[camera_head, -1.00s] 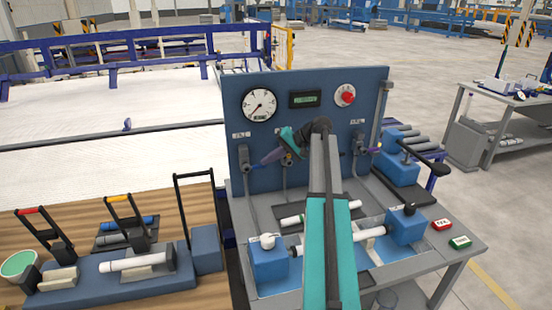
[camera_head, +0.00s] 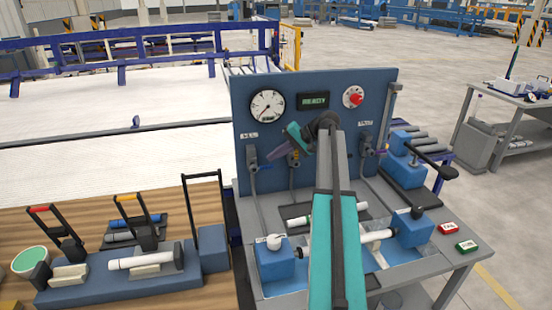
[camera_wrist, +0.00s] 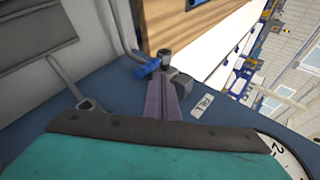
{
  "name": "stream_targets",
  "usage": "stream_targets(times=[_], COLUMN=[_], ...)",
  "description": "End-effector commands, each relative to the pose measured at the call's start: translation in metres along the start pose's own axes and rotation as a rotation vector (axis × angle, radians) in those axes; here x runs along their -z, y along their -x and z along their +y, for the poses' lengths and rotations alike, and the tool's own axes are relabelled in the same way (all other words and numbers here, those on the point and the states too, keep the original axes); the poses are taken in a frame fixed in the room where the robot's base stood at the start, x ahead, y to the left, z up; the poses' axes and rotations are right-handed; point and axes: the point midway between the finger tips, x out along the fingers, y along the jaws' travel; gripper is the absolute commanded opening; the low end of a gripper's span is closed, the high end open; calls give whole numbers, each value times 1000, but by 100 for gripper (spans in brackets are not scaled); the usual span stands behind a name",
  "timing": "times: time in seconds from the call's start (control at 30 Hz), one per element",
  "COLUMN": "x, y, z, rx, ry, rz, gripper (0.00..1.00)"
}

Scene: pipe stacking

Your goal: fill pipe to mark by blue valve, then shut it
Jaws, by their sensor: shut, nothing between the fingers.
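A blue-handled valve (camera_head: 265,165) sits at the lower left of the upright blue panel (camera_head: 340,130). The blue handle also shows in the wrist view (camera_wrist: 147,68), just beyond my fingertips. My gripper (camera_head: 272,155) has its purple fingers shut and empty in front of the panel, close to the valve; whether they touch it is unclear. The fingers show together in the wrist view (camera_wrist: 163,92). A white pipe (camera_head: 376,236) lies between two blue end blocks (camera_head: 275,262), partly hidden by my arm. No fill mark can be made out.
The panel carries a round gauge (camera_head: 267,105), a display (camera_head: 313,101) reading READY and a red knob (camera_head: 354,98). Further valves stand right of the blue handle, one yellow (camera_head: 294,158).

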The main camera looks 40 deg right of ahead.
Motion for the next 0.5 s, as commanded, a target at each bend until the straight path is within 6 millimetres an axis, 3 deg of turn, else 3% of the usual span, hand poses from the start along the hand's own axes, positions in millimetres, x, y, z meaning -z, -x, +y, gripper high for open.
stream_targets(times=[0.07,0.5], x=[2,6], y=[12,81], z=[-12,5], rx=[2,3], ry=[2,0], rz=[3,7], gripper=[0,0])
